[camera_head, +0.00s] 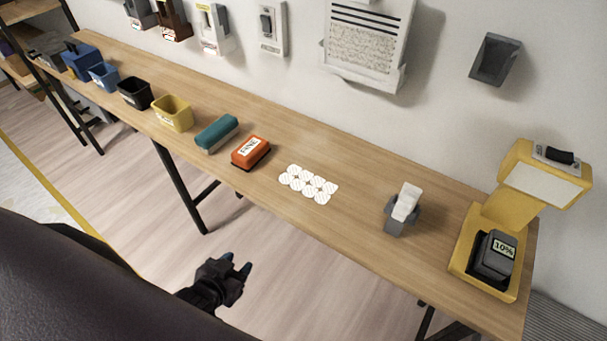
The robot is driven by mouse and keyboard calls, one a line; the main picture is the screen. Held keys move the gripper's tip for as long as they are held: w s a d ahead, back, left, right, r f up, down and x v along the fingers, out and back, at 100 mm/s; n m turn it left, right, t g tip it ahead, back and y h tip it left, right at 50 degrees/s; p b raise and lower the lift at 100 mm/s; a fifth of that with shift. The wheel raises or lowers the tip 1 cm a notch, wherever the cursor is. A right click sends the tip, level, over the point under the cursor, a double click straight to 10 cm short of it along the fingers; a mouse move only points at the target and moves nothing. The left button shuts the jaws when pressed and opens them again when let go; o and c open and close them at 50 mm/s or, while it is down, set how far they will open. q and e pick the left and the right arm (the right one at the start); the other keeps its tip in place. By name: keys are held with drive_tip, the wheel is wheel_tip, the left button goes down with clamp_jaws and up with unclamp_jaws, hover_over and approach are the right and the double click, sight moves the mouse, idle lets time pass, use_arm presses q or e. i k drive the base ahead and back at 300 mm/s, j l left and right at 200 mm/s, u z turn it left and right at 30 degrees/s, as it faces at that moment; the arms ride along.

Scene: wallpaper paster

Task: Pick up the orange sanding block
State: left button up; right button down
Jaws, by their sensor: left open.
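The orange sanding block (250,150) sits on the long wooden table, near its front edge. It has a dark base and a white label on its top. A teal block (216,132) lies just to its left, and a group of white round stickers (308,184) lies to its right. My left gripper (240,264) is black with bluish fingertips. It is open and empty, in front of the table's front edge and apart from the orange block. My right gripper is not in view.
Yellow (173,113), black (135,93) and blue bins stand along the table's left part. A grey holder (403,208) and a yellow machine (484,225) marked 10% stand to the right. Dispensers and a notice board (366,42) hang on the wall. Bare tabletop lies right of the stickers.

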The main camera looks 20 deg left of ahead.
sight(250, 153)
drive_tip(key=j+z, duration=0.15)
drive_tip(key=z, duration=0.55)
drive_tip(key=k+j+z, duration=0.1)
drive_tip(key=j+z, duration=0.15)
drive_tip(key=j, duration=0.15)
drive_tip(key=k+j+z, duration=0.25)
drive_tip(key=j, duration=0.15)
drive_tip(key=k+j+z, duration=0.1)
drive_tip(key=j, duration=0.3)
drive_tip(key=k+j, duration=0.25)
drive_tip(key=j, duration=0.15)
drive_tip(key=k+j+z, duration=0.15)
drive_tip(key=j, duration=0.25)
drive_tip(key=k+j, duration=0.3)
drive_tip(key=j+z, duration=0.05)
drive_tip(key=j, duration=0.05)
